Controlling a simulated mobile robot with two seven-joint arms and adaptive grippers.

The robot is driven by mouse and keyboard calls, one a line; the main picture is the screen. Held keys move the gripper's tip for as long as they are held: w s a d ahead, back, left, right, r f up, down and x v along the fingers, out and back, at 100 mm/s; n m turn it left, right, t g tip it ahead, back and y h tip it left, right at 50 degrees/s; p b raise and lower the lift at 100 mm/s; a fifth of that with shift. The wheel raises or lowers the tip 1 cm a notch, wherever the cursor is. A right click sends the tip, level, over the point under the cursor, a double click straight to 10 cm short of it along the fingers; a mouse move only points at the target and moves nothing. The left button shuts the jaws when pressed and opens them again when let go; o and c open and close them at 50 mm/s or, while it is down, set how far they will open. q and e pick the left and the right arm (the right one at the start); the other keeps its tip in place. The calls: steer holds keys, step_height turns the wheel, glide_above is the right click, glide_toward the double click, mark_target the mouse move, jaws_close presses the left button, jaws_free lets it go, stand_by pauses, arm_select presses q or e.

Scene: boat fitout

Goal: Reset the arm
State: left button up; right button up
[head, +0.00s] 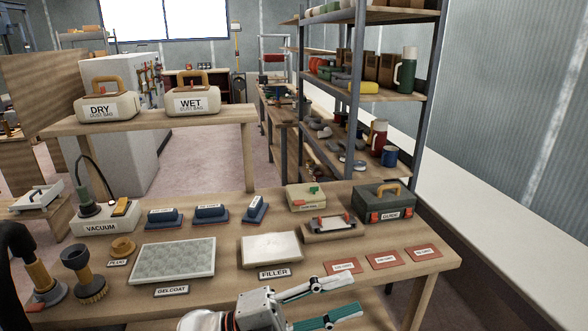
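My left gripper (354,296) is at the bottom centre of the head view, in front of the workbench's front edge. Its two teal-and-grey fingers point right and stand apart with nothing between them. The white wrist of my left arm (215,320) comes in at the bottom edge. Most of the arm is out of the picture. My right gripper is not in the view.
The workbench (230,295) holds a GELCOAT panel (173,260), a FILLER panel (272,249), red cards (383,260), a GUIDE case (384,204) and a VACUUM unit (107,218).

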arm_select(q)
steer(key=w+a+f+n+t+y, duration=0.3)
steer(key=a+f+n+t+y, duration=0.4)
steer(key=n, duration=0.3)
steer(key=w+a+f+n+t+y, duration=0.2)
steer(key=a+f+n+t+y, duration=0.35)
steer(key=a+f+n, duration=0.4)
steer(key=s+a+f+n+g+y, duration=0.2)
steer(key=s+a+f+n, duration=0.2)
steer(key=s+f, duration=0.3)
steer(key=s+a+f+n+g+y, duration=0.3)
steer(key=s+a+f, duration=0.4)
steer(key=f, duration=0.7)
steer(key=shift+a+n+y, duration=0.25)
steer(key=shift+n+y, duration=0.1)
steer(key=shift+s, duration=0.1)
